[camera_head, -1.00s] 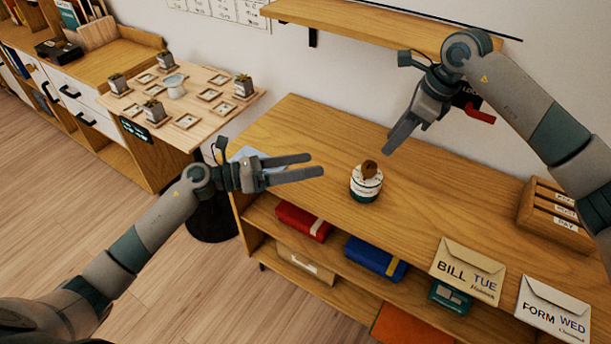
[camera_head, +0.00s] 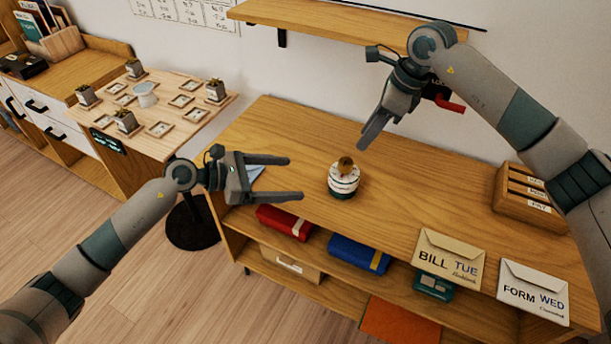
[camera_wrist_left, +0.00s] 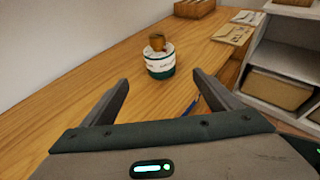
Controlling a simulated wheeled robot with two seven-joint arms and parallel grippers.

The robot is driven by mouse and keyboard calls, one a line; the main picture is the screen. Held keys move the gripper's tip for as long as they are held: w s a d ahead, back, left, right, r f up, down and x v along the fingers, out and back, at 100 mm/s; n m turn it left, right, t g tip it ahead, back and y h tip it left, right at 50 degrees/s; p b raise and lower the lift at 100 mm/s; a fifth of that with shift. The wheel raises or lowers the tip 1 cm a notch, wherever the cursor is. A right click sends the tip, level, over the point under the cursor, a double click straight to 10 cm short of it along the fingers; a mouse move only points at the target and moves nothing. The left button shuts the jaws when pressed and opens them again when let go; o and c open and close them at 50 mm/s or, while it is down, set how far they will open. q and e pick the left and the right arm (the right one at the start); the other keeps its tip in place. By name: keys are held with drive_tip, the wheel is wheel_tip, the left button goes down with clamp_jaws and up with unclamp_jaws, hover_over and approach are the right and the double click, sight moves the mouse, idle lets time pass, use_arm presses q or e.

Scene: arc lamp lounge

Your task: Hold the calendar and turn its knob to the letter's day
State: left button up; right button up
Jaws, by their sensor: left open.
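The calendar (camera_head: 344,184) is a small round drum with white and dark green bands and a brown knob (camera_head: 346,163) on top. It stands upright on the wooden counter, and it also shows in the left wrist view (camera_wrist_left: 160,64). My left gripper (camera_head: 295,178) is open and empty, to the left of the calendar and apart from it, fingers pointing towards it. My right gripper (camera_head: 370,138) hangs above and behind the calendar, not touching it; its jaw gap is unclear. Two letters, BILL TUE (camera_head: 449,260) and FORM WED (camera_head: 533,292), are at the counter's front right.
A wooden rack with labelled slots (camera_head: 528,196) stands at the counter's right end. Red (camera_head: 285,222) and blue (camera_head: 358,254) boxes sit on the shelf below. A wall shelf (camera_head: 340,28) hangs behind my right arm. The counter around the calendar is clear.

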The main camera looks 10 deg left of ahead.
sight(343, 178)
use_arm(q)
drive_tip(key=x, duration=1.7)
drive_tip(key=shift+d, duration=0.15)
drive_tip(key=c, duration=1.5)
drive_tip(key=shift+o, duration=0.2)
use_arm(e)
drive_tip(key=o, duration=0.5)
drive_tip(key=shift+c, duration=0.2)
drive_tip(key=shift+w+a+r+n+g+h, duration=0.15)
drive_tip(key=shift+a+r+n+h, duration=0.45)
drive_tip(key=shift+n, duration=0.65)
drive_tip(key=shift+w+a+r+n+g+h, duration=0.1)
drive_tip(key=shift+a+r+n+h, duration=0.25)
drive_tip(key=shift+a+n+h, duration=0.65)
drive_tip(key=shift+w+a+r+n+g+h, duration=0.15)
drive_tip(key=shift+a+r+n+h, duration=0.3)
drive_tip(key=shift+n, duration=1)
